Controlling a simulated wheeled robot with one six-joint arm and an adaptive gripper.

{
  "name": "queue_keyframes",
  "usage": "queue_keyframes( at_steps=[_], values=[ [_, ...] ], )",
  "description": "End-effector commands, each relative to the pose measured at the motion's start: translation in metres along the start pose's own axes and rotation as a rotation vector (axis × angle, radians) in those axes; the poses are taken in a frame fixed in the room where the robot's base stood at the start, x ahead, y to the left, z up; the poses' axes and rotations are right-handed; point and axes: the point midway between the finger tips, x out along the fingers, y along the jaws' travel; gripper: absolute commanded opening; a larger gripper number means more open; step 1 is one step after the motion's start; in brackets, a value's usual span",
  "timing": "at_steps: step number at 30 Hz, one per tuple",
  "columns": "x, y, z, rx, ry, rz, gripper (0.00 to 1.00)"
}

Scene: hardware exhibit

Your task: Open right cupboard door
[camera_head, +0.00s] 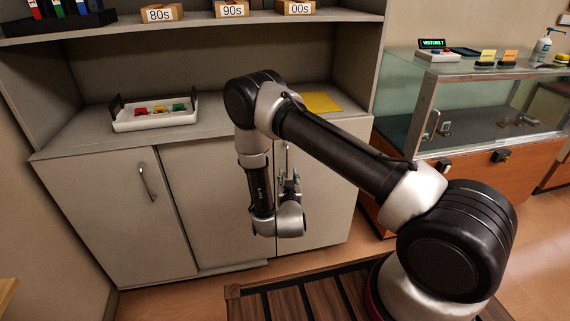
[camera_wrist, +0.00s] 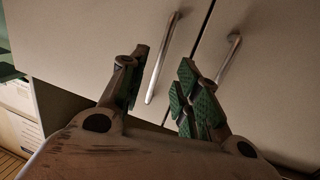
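The pale grey cupboard has a left door (camera_head: 95,220) with a bar handle (camera_head: 147,182) and further door panels to its right. The right door (camera_head: 325,205) is partly hidden behind my arm and looks closed. My gripper (camera_head: 290,186) is at the front of the right part, close to a thin metal handle. In the wrist view my gripper (camera_wrist: 163,90) is open. One bar handle (camera_wrist: 163,57) shows between its fingers, and a second handle (camera_wrist: 230,60) is just right of the right finger, across a door seam. I cannot tell whether a finger touches either handle.
A white tray (camera_head: 155,125) with small coloured items and a yellow sheet (camera_head: 321,103) lie on the cupboard top. Labelled boxes stand on the upper shelf. A glass display case (camera_head: 480,110) stands at right. Boxes (camera_wrist: 18,130) show at left in the wrist view.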

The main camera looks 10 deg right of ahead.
Motion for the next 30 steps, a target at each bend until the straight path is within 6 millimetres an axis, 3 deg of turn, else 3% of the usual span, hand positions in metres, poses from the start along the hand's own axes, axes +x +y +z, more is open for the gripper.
queue_keyframes(
  at_steps=[5, 19, 29, 30],
  values=[
    [0.003, 0.000, -0.025, 0.007, 0.102, -0.003, 0.32],
    [0.070, -0.001, -0.032, 0.009, 0.101, -0.005, 0.32],
    [0.076, -0.002, -0.032, 0.008, 0.100, -0.007, 0.32],
    [0.076, -0.002, -0.032, 0.008, 0.100, -0.007, 0.28]
  ],
)
